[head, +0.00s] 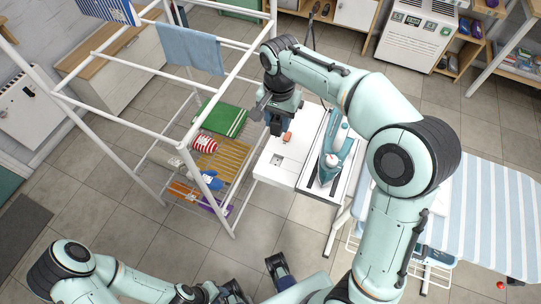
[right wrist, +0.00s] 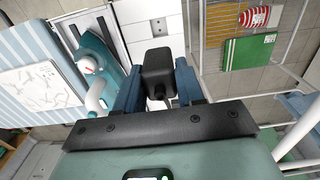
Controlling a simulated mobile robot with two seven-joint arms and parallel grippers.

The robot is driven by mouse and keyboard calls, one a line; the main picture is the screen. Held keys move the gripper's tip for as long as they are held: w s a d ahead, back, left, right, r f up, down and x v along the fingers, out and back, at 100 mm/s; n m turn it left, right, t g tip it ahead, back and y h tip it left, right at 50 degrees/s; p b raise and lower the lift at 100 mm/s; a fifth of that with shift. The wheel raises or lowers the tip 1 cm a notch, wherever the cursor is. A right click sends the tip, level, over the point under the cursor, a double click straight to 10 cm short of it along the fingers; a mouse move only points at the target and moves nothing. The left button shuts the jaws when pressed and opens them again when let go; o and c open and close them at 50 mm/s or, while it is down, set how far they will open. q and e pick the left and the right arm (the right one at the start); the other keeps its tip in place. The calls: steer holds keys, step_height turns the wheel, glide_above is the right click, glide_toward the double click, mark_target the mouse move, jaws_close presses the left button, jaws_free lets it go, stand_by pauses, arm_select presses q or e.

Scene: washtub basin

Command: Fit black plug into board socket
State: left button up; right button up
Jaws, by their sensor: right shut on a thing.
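My right gripper (head: 281,126) is above the far part of the white ironing board end (head: 268,170). In the right wrist view its blue fingers (right wrist: 158,90) are shut on the black plug (right wrist: 158,72), one on each side. A small dark socket (head: 278,160) lies in the white panel. It also shows in the right wrist view (right wrist: 158,26), just beyond the plug, and the two look apart. The plug is largely hidden by the gripper in the head view. My left gripper (head: 278,268) is low at the bottom centre, away from the board; its jaw gap is unclear.
A teal iron (head: 328,168) stands on the tray right beside the socket panel. A white drying rack (head: 150,122) with towels and folded cloths is at the left. The striped ironing board cover (head: 480,205) is at the right. Open tiled floor lies in front.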

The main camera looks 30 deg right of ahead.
mark_target(278, 133)
steer(key=shift+s+f+b, duration=0.1)
steer(key=shift+f+b, duration=1)
steer(key=shift+f, duration=7.65)
steer(key=shift+f, duration=0.2)
steer(key=o, duration=1.1)
steer(key=shift+c, duration=0.2)
steer(key=shift+r, duration=0.1)
step_height(278, 133, up, 12)
steer(key=shift+r+p, duration=0.15)
steer(key=shift+p, duration=0.65)
